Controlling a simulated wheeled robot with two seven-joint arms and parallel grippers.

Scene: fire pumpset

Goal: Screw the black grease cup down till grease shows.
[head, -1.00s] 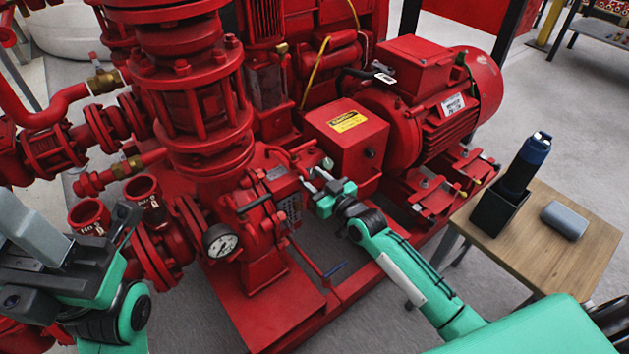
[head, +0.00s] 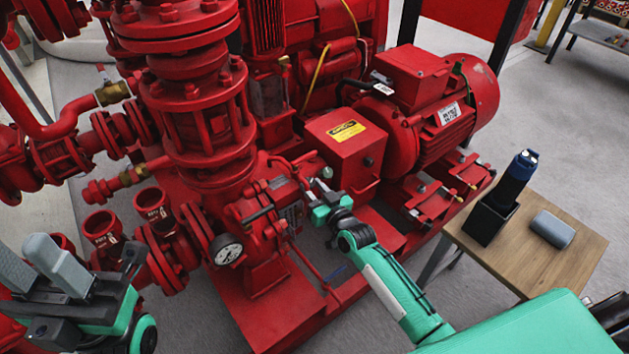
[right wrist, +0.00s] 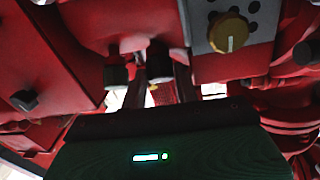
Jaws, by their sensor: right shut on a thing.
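My right gripper (head: 306,188) reaches in at the side of the red pump (head: 245,215), with its fingers close against the pump's bearing end. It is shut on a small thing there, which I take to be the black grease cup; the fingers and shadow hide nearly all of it. In the right wrist view the dark fingers (right wrist: 160,82) point in under red metal, and no grease can be made out. My left gripper (head: 45,265) hangs at the lower left, away from the cup, with grey fingers; its opening is unclear.
A round pressure gauge (head: 228,252) sits left of my right gripper. A red box with a yellow label (head: 346,131) and the red motor (head: 430,95) stand behind it. A wooden table (head: 545,255) at the right holds a black holder (head: 488,222) and a grey case (head: 552,230).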

